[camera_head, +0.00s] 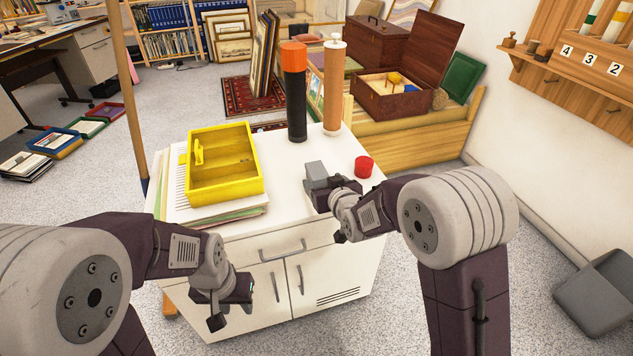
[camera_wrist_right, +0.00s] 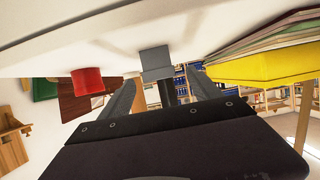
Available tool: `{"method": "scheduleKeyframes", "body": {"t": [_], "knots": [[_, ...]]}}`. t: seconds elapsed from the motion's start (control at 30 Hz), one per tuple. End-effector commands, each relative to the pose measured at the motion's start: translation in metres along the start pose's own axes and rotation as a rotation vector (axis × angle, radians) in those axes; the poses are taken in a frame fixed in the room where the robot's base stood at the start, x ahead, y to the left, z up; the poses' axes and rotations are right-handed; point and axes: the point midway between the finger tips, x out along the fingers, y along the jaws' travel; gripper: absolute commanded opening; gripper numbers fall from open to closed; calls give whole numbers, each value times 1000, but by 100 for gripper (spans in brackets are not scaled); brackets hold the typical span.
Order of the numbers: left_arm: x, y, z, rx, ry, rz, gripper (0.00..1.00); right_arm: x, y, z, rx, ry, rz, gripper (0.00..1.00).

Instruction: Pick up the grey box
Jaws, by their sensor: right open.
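The small grey box (camera_head: 316,171) stands on the white cabinet top, near its right part. In the right wrist view, which looks upside down, the grey box (camera_wrist_right: 155,60) shows between the tips of my two fingers. My right gripper (camera_head: 325,188) is open and low over the cabinet top, at the near side of the box. The right gripper's fingers (camera_wrist_right: 160,80) lie on either side of the box, with gaps visible. My left gripper (camera_head: 222,292) hangs in front of the cabinet, away from the box; its jaw opening is not clear.
A red cylinder (camera_head: 364,167) stands just right of the grey box. A black tube with an orange cap (camera_head: 295,95) and a brown tube (camera_head: 334,90) stand behind it. A yellow open box (camera_head: 228,185) sits on papers (camera_head: 215,217) at the left of the white cabinet (camera_head: 345,262).

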Motion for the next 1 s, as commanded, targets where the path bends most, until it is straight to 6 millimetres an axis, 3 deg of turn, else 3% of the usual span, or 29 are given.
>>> {"method": "scheduleKeyframes", "body": {"t": [0.2, 0.43, 0.67, 0.93, 0.97, 1.0], "knots": [[12, 0, 1, 0, 0, 0, 36, 32, 0, 1, 0, 1, 1, 73], [17, 0, 2, 0, 0, 0, 36, 45, 1, 0, 0, 2, 1, 73], [33, -1, 3, 0, 0, 0, 36, 85, 1, 0, 1, 1, 1, 73], [33, -1, 3, 0, 0, 0, 36, 90, 1, -3, 1, 0, 1, 73], [33, -1, 3, 0, 0, 0, 36, 90, 1, -3, 1, 0, 1, 70], [33, -1, 3, 0, 0, 0, 36, 90, 1, -3, 1, 0, 1, 59]]}}
